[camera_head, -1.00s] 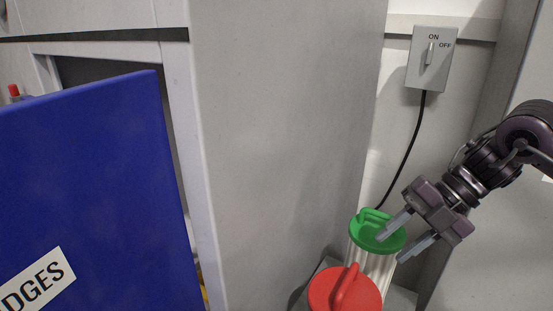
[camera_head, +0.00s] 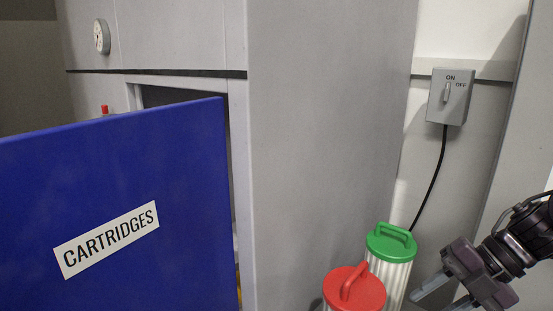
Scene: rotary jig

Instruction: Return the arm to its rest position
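My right gripper (camera_head: 440,295) is at the lower right of the head view, with its arm coming in from the right edge. Its two grey fingers point left and stand apart with nothing visible between them; the lower finger is partly cut off by the frame's bottom edge. It is to the right of the green-lidded cartridge (camera_head: 391,242) and appears clear of it. My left gripper is not in view.
A red-lidded cartridge (camera_head: 354,290) stands in front of the green one. A blue panel labelled CARTRIDGES (camera_head: 190,200) fills the left. A tall grey cabinet side (camera_head: 320,130) stands mid-view. A switch box (camera_head: 451,96) with a black cable is on the back wall.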

